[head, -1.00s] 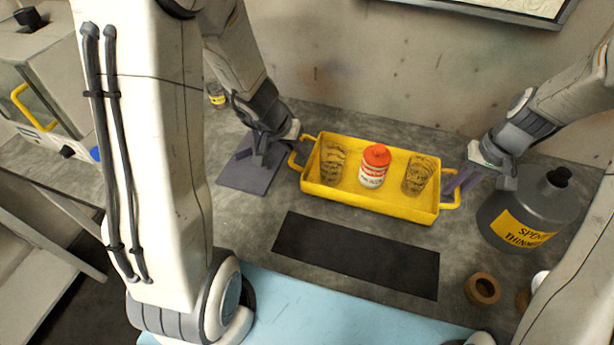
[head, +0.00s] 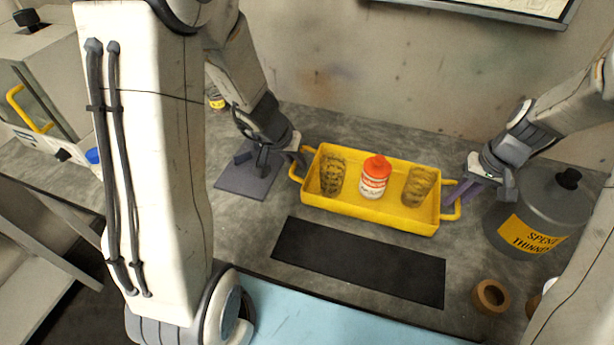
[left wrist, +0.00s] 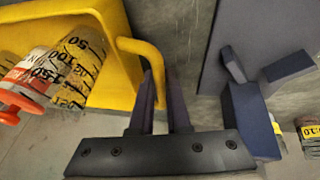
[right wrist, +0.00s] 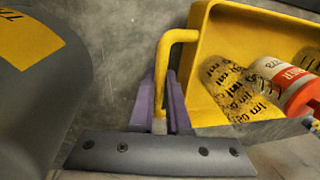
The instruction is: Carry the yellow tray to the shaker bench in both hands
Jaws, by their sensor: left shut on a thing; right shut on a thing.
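The yellow tray (head: 350,208) sits level over the grey bench top (head: 225,235), its long side across the head view. It holds two clear beakers with black markings, one left (head: 331,176) and one right (head: 418,187), and a white bottle with a red cap (head: 373,180) between them, all upright. My left gripper (head: 299,156) is shut on the tray's left handle (left wrist: 143,48). My right gripper (head: 464,192) is shut on the right handle (right wrist: 177,37). I cannot tell whether the tray's underside touches the bench. I cannot make out which surface is the shaker bench.
A grey can labelled spent thinner (head: 540,222) stands close right of my right gripper. A blue-grey plate stand (head: 240,183) is under my left gripper. A black mat (head: 358,262) lies before the tray. A tape roll (head: 491,297) is front right. A boxy machine (head: 45,95) stands far left.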

